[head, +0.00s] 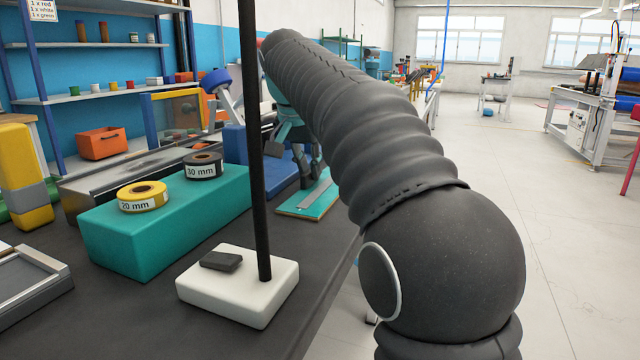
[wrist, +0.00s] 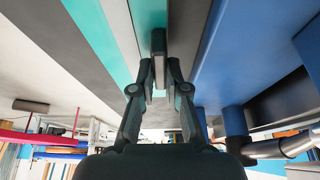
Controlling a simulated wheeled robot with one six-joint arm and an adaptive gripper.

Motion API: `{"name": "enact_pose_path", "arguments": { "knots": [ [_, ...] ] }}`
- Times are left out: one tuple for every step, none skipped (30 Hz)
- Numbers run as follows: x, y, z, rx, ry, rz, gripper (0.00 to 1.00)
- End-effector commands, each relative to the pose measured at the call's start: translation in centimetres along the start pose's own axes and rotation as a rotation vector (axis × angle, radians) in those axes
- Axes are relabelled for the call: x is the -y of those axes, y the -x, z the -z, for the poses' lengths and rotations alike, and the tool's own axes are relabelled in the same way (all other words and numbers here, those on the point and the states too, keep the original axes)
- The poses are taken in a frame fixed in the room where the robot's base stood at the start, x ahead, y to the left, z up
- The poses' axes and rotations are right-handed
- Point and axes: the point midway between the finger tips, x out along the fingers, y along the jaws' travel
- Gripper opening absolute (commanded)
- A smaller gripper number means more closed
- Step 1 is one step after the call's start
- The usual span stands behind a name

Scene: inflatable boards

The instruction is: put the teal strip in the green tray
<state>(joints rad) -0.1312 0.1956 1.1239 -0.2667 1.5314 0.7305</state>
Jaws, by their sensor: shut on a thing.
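My gripper (wrist: 160,72) is shut on a narrow piece, seen nearly end-on in the wrist view. A small teal face (wrist: 158,93) of it shows between the fingers, so I take it for the teal strip; the rest is dark or hidden. In the head view my gripper (head: 308,172) is low over the bench, partly behind my arm. A flat teal sheet with a grey band (head: 322,203) lies just below it; whether the held piece touches the sheet I cannot tell. A bit of green (head: 17,214) shows behind a yellow block at far left; whether it is the green tray is unclear.
A white base with a black pole (head: 238,285) stands on the bench nearby. A long teal block (head: 170,225) carries a yellow roll (head: 143,197) and a black roll (head: 203,165). A blue block (head: 240,145) is behind. The bench's right edge runs beside my arm.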

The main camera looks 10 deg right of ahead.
Motion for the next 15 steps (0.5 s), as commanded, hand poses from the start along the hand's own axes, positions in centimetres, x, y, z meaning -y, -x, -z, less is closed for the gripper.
{"name": "enact_pose_path", "arguments": {
  "knots": [
    [0.0,0.0,0.0,0.000,0.000,0.000,0.00],
    [0.0,0.0,0.0,0.000,0.000,0.000,0.00],
    [0.0,0.1,0.0,0.000,0.000,0.000,0.00],
    [0.0,0.1,0.1,0.000,0.000,0.000,0.00],
    [0.0,0.2,0.1,0.000,0.000,0.000,0.00],
    [0.0,0.4,0.2,0.000,0.000,0.000,0.00],
    [0.0,0.5,0.2,-0.001,0.000,0.000,0.00],
    [0.0,0.8,0.3,-0.001,-0.001,0.001,0.00],
    [0.0,1.1,0.5,-0.001,-0.001,0.001,0.00],
    [0.0,1.4,0.6,-0.001,-0.001,0.001,0.00],
    [0.0,1.8,0.8,-0.001,-0.001,0.001,0.00],
    [0.0,2.3,1.0,-0.002,-0.001,0.002,0.00],
    [0.0,2.8,1.2,-0.001,0.000,0.001,0.00],
    [0.1,3.4,1.5,-0.001,0.000,0.001,0.00],
    [0.1,4.3,1.9,-0.002,0.000,0.001,0.00]
  ]
}}
